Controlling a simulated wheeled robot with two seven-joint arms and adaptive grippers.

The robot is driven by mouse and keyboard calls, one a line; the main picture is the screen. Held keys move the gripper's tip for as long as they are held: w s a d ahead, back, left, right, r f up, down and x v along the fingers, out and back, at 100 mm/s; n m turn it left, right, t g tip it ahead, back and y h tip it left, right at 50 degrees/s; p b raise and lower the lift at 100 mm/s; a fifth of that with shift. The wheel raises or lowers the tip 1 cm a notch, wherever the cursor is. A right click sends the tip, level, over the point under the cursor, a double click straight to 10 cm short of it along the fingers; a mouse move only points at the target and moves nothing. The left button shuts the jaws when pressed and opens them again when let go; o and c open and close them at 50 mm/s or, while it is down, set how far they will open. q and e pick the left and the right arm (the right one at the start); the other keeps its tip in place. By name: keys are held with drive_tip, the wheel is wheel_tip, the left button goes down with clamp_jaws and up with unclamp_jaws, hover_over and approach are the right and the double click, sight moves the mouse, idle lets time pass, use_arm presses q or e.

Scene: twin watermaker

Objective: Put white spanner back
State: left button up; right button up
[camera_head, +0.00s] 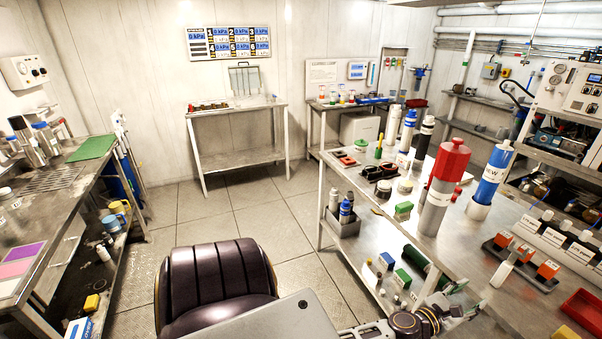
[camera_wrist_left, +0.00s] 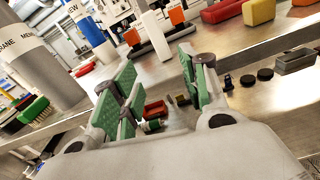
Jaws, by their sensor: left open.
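I cannot pick out a white spanner with certainty in either view. A slender white upright piece (camera_head: 502,272) stands at the front of a dark rack with orange blocks on the right-hand bench. It also shows in the left wrist view (camera_wrist_left: 156,36), beyond my fingers; its shape looks more like a tube than a spanner. My left gripper (camera_wrist_left: 160,84) is open, its green-padded fingers apart with nothing held between them. In the head view my left gripper (camera_head: 455,304) is low at the bench's front edge. My right gripper is not in view.
A grey-and-red cylinder (camera_head: 444,188) and a blue one (camera_head: 490,176) stand tall on the steel bench (camera_head: 470,262). A red tray (camera_head: 583,311) lies at right. The lower shelf holds several small boxes. The floor (camera_head: 238,212) is clear behind the chair (camera_head: 217,275).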

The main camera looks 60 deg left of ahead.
use_arm(q)
drive_tip(key=s+a+f+m+g, duration=0.1)
drive_tip(key=s+f+m+g, duration=0.35)
drive_tip(key=f, duration=0.85)
drive_tip(key=s+f+m+g+h, duration=0.1)
drive_tip(key=s+f+m, duration=0.5)
drive_tip(key=f+m, duration=0.6)
drive_tip(key=s+a+f+m+g, duration=0.15)
drive_tip(key=s+f+m, duration=0.4)
drive_tip(key=f, duration=0.95)
drive_tip(key=s+a+f+m+g, duration=0.2)
drive_tip(key=s+f+m, duration=0.3)
drive_tip(key=s, duration=0.7)
drive_tip(key=s+a+f+m+g+y, duration=0.1)
drive_tip(key=s+f+m+g, duration=0.3)
drive_tip(key=s+f, duration=0.4)
drive_tip(key=s+a+f+m+g+y, duration=0.1)
drive_tip(key=s+a+f+m+g, duration=0.2)
drive_tip(key=s, duration=1.2)
drive_tip(key=shift+s+a+f+m, duration=0.3)
drive_tip(key=shift+f+m, duration=1)
drive_tip(key=shift+f, duration=0.55)
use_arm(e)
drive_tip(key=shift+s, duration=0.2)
